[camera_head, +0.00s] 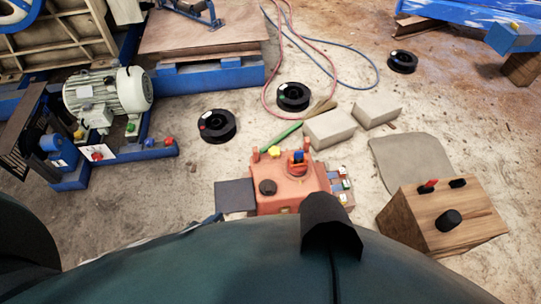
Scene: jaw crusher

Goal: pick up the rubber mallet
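I cannot make out the rubber mallet for certain. A wooden block (425,231) stands at the lower right. On its top are a short black cylindrical object (449,220), a dark item (458,183) and a red-and-black item (428,186). The black cylinder could be a mallet head, but no handle shows clearly. Neither gripper can be seen in the head view. My own dark body fills the bottom of the picture and hides the floor there.
An orange machine (287,184) stands in front of me beside a dark box (236,196). Pale blocks (330,127), black reels (217,126), red and blue hoses (333,73) lie beyond. A motor (120,92) on a blue frame is left. Bare floor lies centre left and far right.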

